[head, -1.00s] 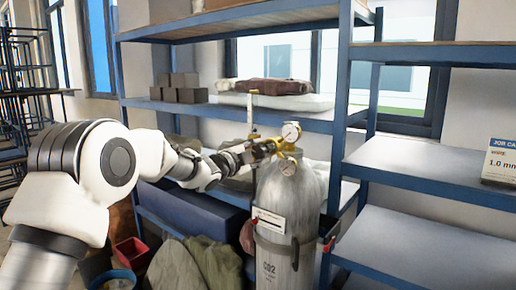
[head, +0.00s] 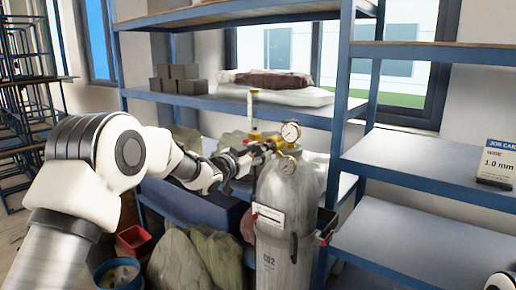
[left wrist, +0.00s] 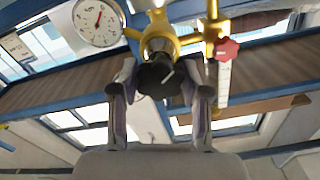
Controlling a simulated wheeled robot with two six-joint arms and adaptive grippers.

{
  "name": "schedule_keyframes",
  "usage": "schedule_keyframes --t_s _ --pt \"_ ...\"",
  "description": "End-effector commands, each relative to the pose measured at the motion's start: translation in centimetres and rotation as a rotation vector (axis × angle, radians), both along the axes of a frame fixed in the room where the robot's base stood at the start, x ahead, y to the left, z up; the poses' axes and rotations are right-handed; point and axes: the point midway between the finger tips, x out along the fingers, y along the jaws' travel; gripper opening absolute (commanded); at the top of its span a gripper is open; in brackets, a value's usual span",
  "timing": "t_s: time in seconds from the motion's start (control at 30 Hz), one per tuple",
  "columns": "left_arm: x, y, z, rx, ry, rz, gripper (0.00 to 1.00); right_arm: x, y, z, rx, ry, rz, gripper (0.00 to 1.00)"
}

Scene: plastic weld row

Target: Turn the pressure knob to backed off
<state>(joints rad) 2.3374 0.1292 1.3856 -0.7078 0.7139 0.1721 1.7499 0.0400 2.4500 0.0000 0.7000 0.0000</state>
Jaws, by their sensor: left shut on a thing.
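The pressure knob (left wrist: 157,78) is black, with a short pale line on its face, and sits on the front of the brass regulator (left wrist: 159,40). My left gripper (left wrist: 160,74) is shut on the knob, one finger on each side. In the head view my left gripper (head: 243,156) reaches in from the left to the regulator (head: 279,146) on top of the grey CO2 cylinder (head: 283,205); the fingers hide most of the knob there. A round gauge with a red needle (left wrist: 97,22) shows in the left wrist view. My right gripper is not in view.
A flow tube (head: 253,108) stands upright beside the gauges (head: 290,131). A red valve knob (left wrist: 226,48) is close to the right finger. Blue shelving (head: 232,113) stands behind the cylinder, with sacks (head: 178,264) and a red bin (head: 133,239) below.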

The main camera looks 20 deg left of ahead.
Motion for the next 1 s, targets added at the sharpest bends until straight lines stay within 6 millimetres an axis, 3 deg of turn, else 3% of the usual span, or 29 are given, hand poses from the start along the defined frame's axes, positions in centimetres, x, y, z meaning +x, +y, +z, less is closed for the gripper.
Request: schedule_keyframes --t_s 0.3,0.77,0.8,0.83,0.87,1.0 --pt "-0.02 0.01 -0.21 -0.102 0.042 0.000 0.12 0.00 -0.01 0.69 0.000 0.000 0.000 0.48" --pt "-0.02 -0.01 -0.32 -0.115 0.047 0.000 0.12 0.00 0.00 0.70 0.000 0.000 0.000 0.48" --pt "-0.02 -0.01 -0.32 -0.115 0.047 0.000 0.53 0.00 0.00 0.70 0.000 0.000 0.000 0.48" --pt "-0.02 -0.01 -0.32 -0.115 0.047 0.000 0.64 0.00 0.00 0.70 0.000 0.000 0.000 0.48" --pt "-0.02 -0.01 -0.31 -0.115 0.047 0.000 0.72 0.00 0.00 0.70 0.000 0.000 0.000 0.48" --pt "-0.02 -0.01 -0.21 -0.115 0.045 0.000 0.72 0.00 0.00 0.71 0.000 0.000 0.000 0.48"
